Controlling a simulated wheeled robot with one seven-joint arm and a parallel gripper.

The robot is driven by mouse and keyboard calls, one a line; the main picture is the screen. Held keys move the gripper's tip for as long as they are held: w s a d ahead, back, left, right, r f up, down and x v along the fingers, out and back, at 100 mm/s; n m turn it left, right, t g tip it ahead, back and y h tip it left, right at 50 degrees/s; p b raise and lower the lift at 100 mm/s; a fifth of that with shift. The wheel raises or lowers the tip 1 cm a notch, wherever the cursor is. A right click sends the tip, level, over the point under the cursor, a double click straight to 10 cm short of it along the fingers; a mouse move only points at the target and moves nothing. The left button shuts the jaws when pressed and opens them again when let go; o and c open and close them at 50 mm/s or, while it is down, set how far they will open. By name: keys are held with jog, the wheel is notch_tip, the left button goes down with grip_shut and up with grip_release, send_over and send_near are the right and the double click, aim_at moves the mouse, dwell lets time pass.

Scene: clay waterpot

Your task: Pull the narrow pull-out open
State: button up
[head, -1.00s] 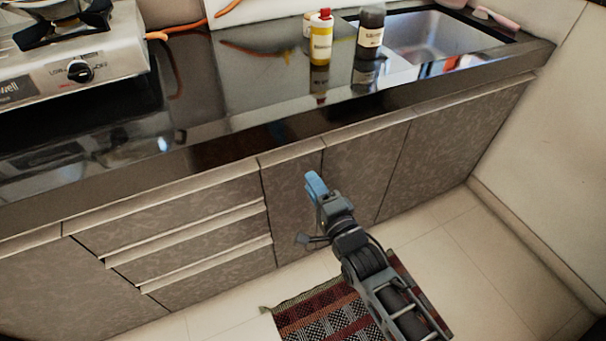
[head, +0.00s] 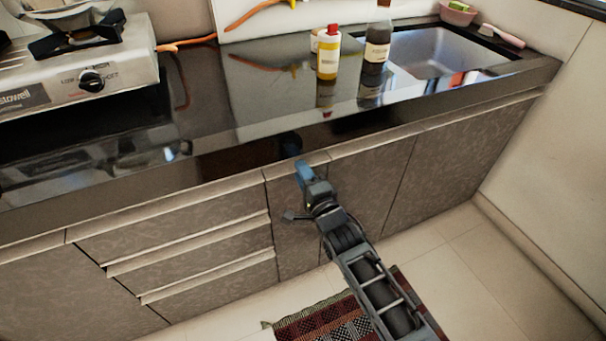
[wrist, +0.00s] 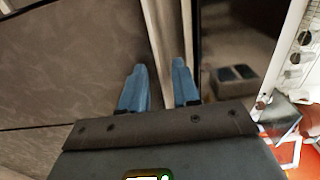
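The narrow pull-out (head: 293,225) is the slim brown patterned front between the drawer stack and the wider doors in the head view. It looks flush with its neighbours, with a pale lip along its top. My gripper (head: 303,172) is at this top lip, just under the counter edge. In the wrist view my gripper (wrist: 160,84) has its two blue fingers apart, with a pale lip strip (wrist: 158,35) running between them. No contact with either finger is clear. The fingertips partly cover the lip in the head view.
Drawers (head: 190,235) lie to the left and wider doors (head: 365,185) to the right. The black counter (head: 200,130) overhangs above, with a yellow bottle (head: 328,55) and dark bottle (head: 376,50). A woven rug (head: 330,322) lies on the floor below.

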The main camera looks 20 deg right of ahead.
grip_shut()
dwell(1.4)
